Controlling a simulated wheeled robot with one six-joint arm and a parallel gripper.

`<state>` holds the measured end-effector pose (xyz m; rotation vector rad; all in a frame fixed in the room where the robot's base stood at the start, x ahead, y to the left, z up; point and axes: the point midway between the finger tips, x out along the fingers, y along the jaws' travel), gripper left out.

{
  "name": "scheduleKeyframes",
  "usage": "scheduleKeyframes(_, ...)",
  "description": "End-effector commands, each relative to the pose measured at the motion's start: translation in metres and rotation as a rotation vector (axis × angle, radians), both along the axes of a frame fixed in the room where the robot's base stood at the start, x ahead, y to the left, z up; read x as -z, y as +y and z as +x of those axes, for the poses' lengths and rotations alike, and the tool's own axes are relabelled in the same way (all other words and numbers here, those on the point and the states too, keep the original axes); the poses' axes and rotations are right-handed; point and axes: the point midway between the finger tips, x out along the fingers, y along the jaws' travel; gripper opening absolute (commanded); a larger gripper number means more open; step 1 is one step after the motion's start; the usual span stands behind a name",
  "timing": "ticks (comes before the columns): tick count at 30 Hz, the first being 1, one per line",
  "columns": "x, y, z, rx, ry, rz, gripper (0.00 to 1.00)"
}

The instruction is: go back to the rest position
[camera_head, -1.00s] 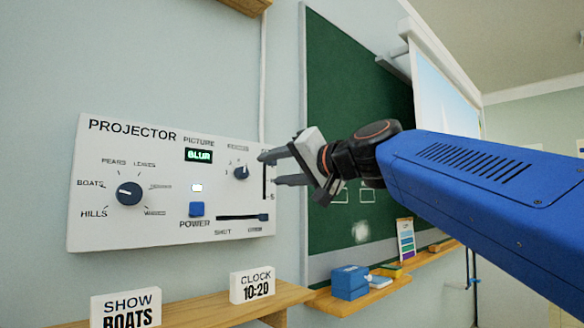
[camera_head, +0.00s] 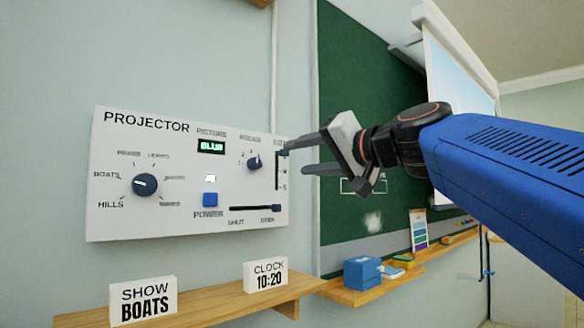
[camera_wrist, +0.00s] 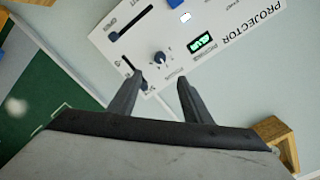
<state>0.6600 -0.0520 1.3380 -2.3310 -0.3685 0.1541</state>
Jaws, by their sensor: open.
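My gripper (camera_head: 297,160) is open and empty, its two fingers pointing left in front of the right edge of the white projector panel (camera_head: 105,225). In the wrist view the fingers (camera_wrist: 160,82) stand apart, with the panel's small knob (camera_wrist: 161,58) beyond the gap. The panel's display (camera_head: 211,146) reads BLUR. A larger dark dial (camera_head: 145,185) sits at left, with BOATS and HILLS among its labels. The blue power button (camera_head: 210,199) is below a lit lamp. The horizontal slider's handle (camera_head: 276,208) is at the OPEN end. A fingertip partly covers the vertical slider's top.
A wooden shelf (camera_head: 215,303) below bears a SHOW BOATS card (camera_head: 143,301) and a CLOCK 10:20 card (camera_head: 265,275). A chalkboard (camera_head: 340,100) is behind my arm. Its ledge (camera_head: 345,295) holds a blue box (camera_head: 362,273). A projection screen (camera_head: 455,75) hangs at right.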

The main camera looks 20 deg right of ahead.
Motion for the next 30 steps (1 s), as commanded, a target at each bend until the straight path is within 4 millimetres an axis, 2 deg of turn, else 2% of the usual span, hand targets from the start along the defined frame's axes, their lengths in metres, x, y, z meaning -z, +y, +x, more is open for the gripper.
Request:
scheduleKeyframes(7, 0.005, 0.001, 0.0, -0.002, 0.008, -0.004, 0.45)
scheduleKeyframes(8, 0.01, 0.002, 0.001, -0.003, 0.017, -0.008, 0.45)
scheduleKeyframes(11, 0.04, 0.005, 0.001, -0.009, 0.069, -0.036, 0.45)
scheduleKeyframes(14, 0.092, 0.011, 0.0, -0.021, 0.158, -0.089, 0.45)
scheduleKeyframes(18, 0.179, 0.018, -0.009, -0.043, 0.304, -0.185, 0.45)
scheduleKeyframes(20, 0.215, 0.02, -0.015, -0.052, 0.365, -0.23, 0.45)
scheduleKeyframes(24, 0.3, 0.023, -0.036, -0.079, 0.504, -0.339, 0.45)
scheduleKeyframes(26, 0.335, 0.022, -0.048, -0.091, 0.561, -0.389, 0.45)
scheduleKeyframes(30, 0.415, 0.017, -0.08, -0.121, 0.694, -0.515, 0.45)
